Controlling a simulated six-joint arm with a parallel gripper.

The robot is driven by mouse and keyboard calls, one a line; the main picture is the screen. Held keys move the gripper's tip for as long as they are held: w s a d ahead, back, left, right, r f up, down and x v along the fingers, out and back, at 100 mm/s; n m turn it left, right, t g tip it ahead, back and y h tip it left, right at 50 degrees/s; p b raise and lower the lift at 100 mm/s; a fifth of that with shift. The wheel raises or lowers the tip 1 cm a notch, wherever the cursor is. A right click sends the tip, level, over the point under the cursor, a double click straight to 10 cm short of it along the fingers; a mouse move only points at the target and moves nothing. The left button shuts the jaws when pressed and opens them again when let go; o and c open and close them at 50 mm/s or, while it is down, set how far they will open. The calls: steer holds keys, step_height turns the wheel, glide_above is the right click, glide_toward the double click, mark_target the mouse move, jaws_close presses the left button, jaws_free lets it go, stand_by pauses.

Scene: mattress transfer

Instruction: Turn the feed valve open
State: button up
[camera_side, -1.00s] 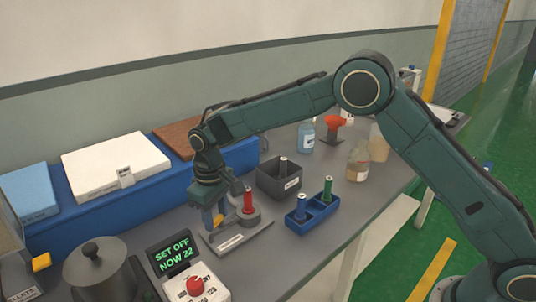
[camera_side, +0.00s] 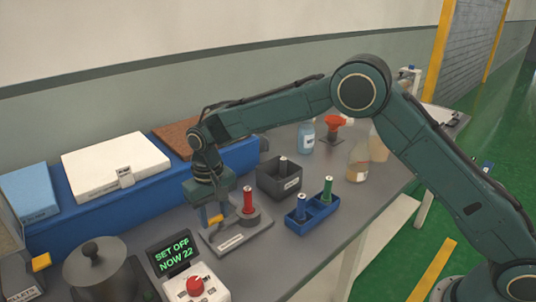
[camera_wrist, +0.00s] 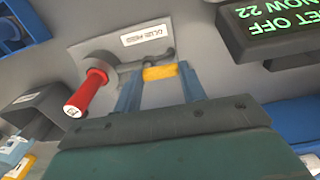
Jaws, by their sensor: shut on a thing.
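The feed valve is a grey fitting on a grey base plate (camera_side: 252,231) with a white label, which shows upside down in the wrist view (camera_wrist: 145,36). Its yellow handle (camera_side: 216,219) lies between the blue fingers of my gripper (camera_side: 210,221). In the wrist view the fingers are shut on the yellow handle (camera_wrist: 160,72), one on each side. A dark curved piece lies just beyond the handle. A red cylinder (camera_side: 248,200) stands upright in a round grey holder beside my gripper. My gripper hides part of the valve in the side view.
A dark bin (camera_side: 275,184) and a blue tray (camera_side: 302,222) holding a green cylinder (camera_side: 327,189) stand to the right. A display (camera_side: 173,255) reads "SET OFF NOW 22" above a red knob (camera_side: 195,285). A grey pot (camera_side: 98,272) stands at front left.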

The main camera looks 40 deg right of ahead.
mark_target(214, 217)
steer(key=o, duration=1)
steer(key=shift+r, duration=0.1)
step_height(214, 217, up, 14)
steer(key=shift+f, duration=0.15)
stand_by(0.3)
